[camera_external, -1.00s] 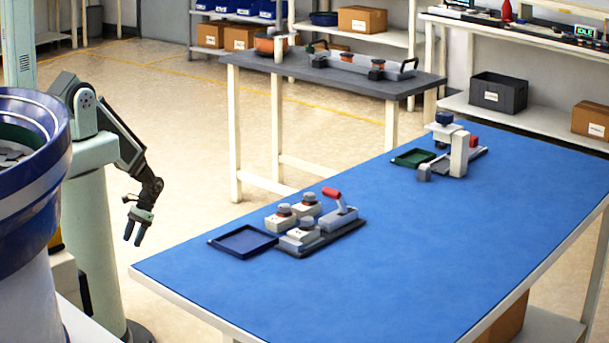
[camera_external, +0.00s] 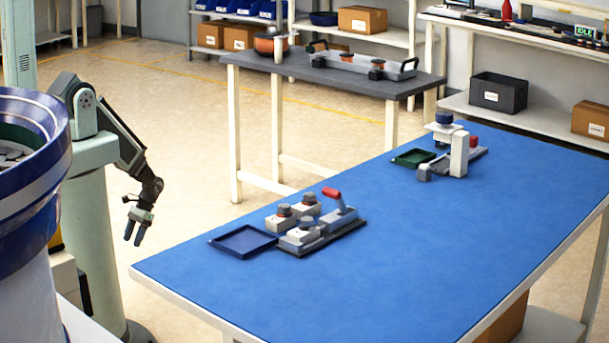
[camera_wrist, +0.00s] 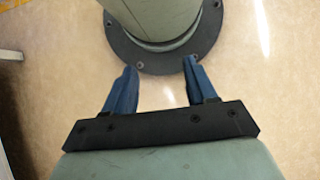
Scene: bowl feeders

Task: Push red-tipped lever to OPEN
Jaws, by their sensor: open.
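The red-tipped lever (camera_external: 333,196) stands tilted on a small grey fixture (camera_external: 325,232) near the front left of the blue table, its red end up and to the left. Whether this position reads open or closed cannot be told. My gripper (camera_external: 135,238) hangs pointing down, left of the table's edge and well apart from the lever. In the wrist view my gripper (camera_wrist: 153,90) has its two blue fingers spread with nothing between them. The lever is not in the wrist view.
A second fixture (camera_external: 458,155) with a green tray (camera_external: 412,158) sits farther back. A bowl feeder (camera_external: 30,190) stands at the left. The table's right front is clear.

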